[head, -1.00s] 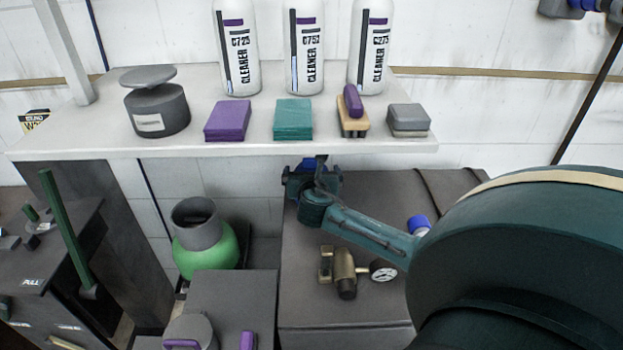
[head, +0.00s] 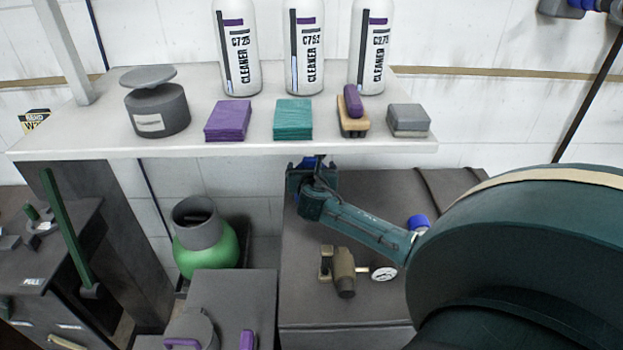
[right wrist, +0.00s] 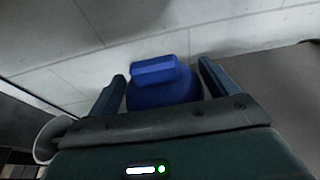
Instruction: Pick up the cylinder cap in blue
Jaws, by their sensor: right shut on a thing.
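The blue cylinder cap (right wrist: 163,92) fills the space between the fingers of my right gripper (right wrist: 162,84) in the right wrist view. It has a raised blue block on top of a rounder body. In the head view my right gripper (head: 312,180) is just below the front edge of the shelf, above the back of a dark box. Only a small blue patch of the cap (head: 313,162) shows there; the gripper and shelf hide the rest. The gripper is shut on the cap. My left gripper is not in view.
The white shelf (head: 250,148) overhangs close to the gripper and carries bottles, sponges, a brush and a grey canister (head: 157,112). A brass valve with a gauge (head: 345,272) sits on the dark box (head: 300,290). A green cylinder (head: 210,252) stands to the left.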

